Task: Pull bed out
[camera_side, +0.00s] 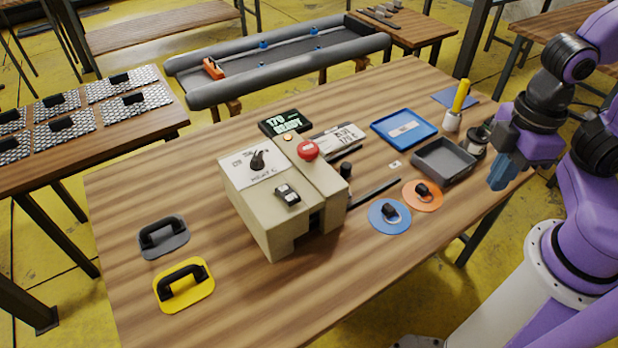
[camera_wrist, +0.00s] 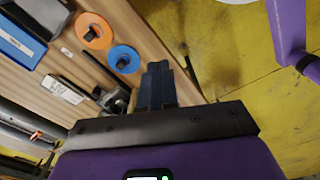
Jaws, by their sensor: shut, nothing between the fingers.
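A beige welding machine (camera_side: 262,205) stands in the middle of the wooden table (camera_side: 130,205). I cannot clearly make out the bed as a separate part. My gripper (camera_side: 496,184) is shut and empty at the table's right side, well apart from the machine. In the wrist view, its blue fingers (camera_wrist: 157,75) are together, near the table's edge.
Blue (camera_side: 389,217) and orange (camera_side: 422,195) discs with black fittings lie between machine and gripper, near a grey tray (camera_side: 445,160). A blue tray (camera_side: 404,128) lies behind. Yellow (camera_side: 184,286) and grey (camera_side: 163,238) handle patches lie left.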

